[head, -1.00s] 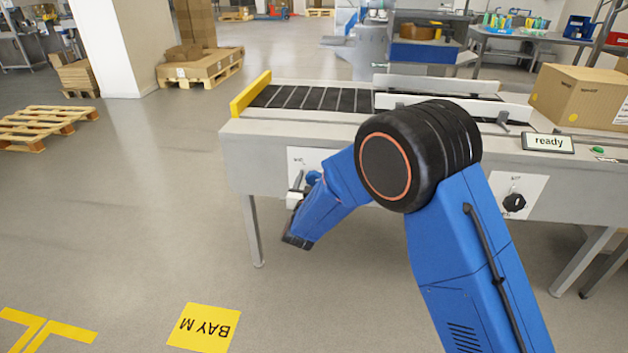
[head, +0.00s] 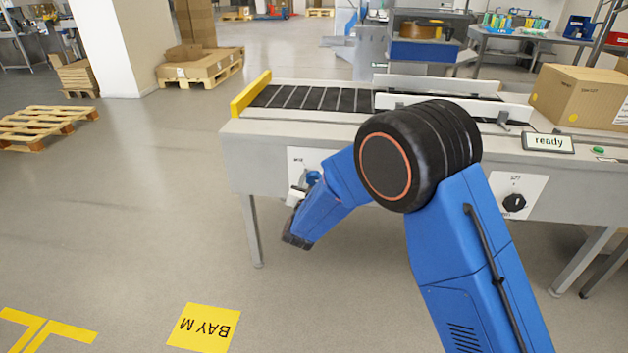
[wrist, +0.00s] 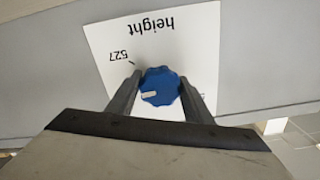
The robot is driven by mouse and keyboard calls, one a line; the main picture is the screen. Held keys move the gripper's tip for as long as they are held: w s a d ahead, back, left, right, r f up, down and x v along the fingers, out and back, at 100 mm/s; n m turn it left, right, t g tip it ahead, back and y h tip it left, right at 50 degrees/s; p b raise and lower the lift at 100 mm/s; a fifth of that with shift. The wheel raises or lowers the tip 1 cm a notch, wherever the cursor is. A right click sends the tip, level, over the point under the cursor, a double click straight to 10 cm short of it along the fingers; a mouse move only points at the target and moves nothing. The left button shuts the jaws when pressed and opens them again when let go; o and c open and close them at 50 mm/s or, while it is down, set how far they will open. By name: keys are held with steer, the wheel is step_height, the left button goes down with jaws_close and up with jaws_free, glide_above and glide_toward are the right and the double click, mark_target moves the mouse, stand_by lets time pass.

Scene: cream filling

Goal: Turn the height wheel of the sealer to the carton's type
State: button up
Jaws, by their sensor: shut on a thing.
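The sealer (head: 256,150) stands across the view with its belt on top. Its height wheel is a blue lobed knob (wrist: 160,82) on a white plate (wrist: 205,50) marked "height", upside down in the wrist view. A printed "527" and a short tick show beside the wheel; another mark is mostly hidden by the right finger. The wheel's pale pointer line points to the left in that view. My gripper (wrist: 161,97) is shut on the wheel, one finger on each side. The carton (head: 578,97) is closed and brown, on the right end; its type is not readable.
A second plate with a black knob (head: 514,203) is on the sealer's front at the right. A display (head: 548,143) reads "ready", with a green button (head: 598,150) beside it. The floor in front is clear around the yellow BAY M marking (head: 204,328).

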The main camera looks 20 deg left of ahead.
steer(key=m, duration=0.4)
steer(key=shift+m, duration=0.3)
steer(key=m, duration=0.4)
stand_by(0.3)
steer(key=o, duration=1)
steer(key=shift+o, duration=0.2)
steer(key=shift+s, duration=0.1)
steer(key=v, duration=1.7)
steer(key=shift+s+d, duration=0.15)
